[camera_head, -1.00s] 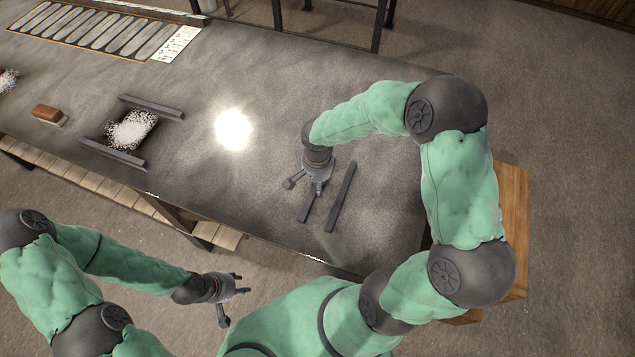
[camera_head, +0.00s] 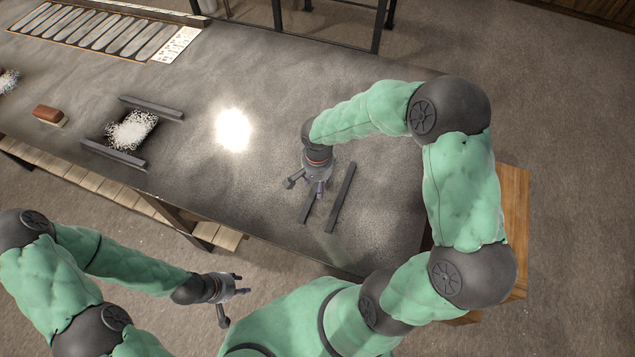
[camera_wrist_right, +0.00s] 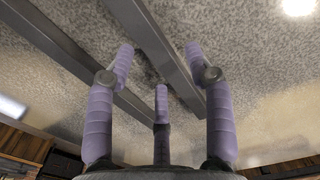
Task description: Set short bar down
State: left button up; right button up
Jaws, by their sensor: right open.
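Two dark bars lie side by side on the grey table near its front right. The left bar (camera_head: 308,210) is partly hidden under my right gripper (camera_head: 318,192); the right bar (camera_head: 340,198) lies clear beside it. I cannot tell which is shorter. In the right wrist view, my right gripper (camera_wrist_right: 160,65) has its purple fingers spread apart. One bar (camera_wrist_right: 160,45) runs between the two outer fingers, the other (camera_wrist_right: 70,60) passes behind the left finger. No finger is clearly pressed on a bar. My left gripper (camera_head: 238,285) is open and empty, off the table's front edge.
Two more dark bars (camera_head: 150,106) flank a white speckled heap (camera_head: 132,130) on the left of the table (camera_head: 230,180). A rack of long slots (camera_head: 110,32) is at the back left. The table's middle is clear.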

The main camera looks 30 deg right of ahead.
notch_tip(320, 180, up, 11)
jog(key=p, duration=0.1)
jog(key=shift+r, duration=0.15)
dwell(0.3)
